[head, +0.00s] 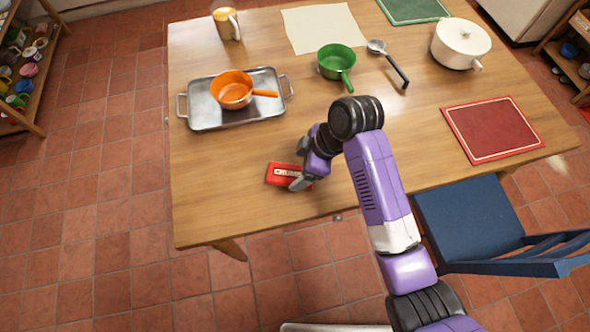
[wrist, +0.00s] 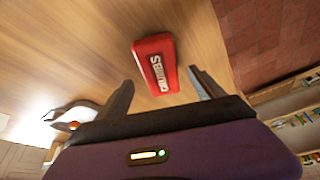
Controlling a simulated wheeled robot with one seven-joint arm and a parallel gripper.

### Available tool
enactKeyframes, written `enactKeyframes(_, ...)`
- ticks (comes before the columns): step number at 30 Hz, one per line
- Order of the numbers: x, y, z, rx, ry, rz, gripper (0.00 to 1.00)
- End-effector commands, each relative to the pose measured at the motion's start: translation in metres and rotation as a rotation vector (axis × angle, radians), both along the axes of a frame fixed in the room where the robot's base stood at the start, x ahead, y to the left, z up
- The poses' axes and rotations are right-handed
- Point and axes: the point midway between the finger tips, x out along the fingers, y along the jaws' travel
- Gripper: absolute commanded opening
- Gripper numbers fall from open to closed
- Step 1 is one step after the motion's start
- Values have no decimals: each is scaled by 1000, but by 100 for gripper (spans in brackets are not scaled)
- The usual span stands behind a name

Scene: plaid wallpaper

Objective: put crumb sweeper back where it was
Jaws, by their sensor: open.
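The crumb sweeper (head: 282,174) is a small red block with white lettering. It lies on the wooden table near its front edge, left of my arm in the head view. In the wrist view the crumb sweeper (wrist: 155,64) lies flat on the wood, ahead of and roughly between my fingertips. My gripper (head: 300,182) is at its right end in the head view, which it partly hides. In the wrist view my gripper (wrist: 162,82) has its two fingers spread wide, with nothing held between them.
A metal tray (head: 205,122) holds an orange pan (head: 232,88). Behind are a mug (head: 226,24), a cream cloth (head: 322,27), a green pan (head: 336,60), a ladle (head: 392,68) and a white pot (head: 460,43). A red mat (head: 492,130) and blue chair (head: 468,220) are right.

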Motion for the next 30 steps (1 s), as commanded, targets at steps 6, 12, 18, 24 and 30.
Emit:
enactKeyframes(6, 0, -18, 42, 0, -5, -2, 78)
enactKeyframes(12, -2, -28, 67, 1, -3, -1, 78)
enactKeyframes(18, -3, -31, 76, 0, -1, -1, 78)
enactKeyframes(24, -3, -31, 75, 1, 0, -2, 78)
enactKeyframes(30, -17, -21, 50, 62, -17, -111, 78)
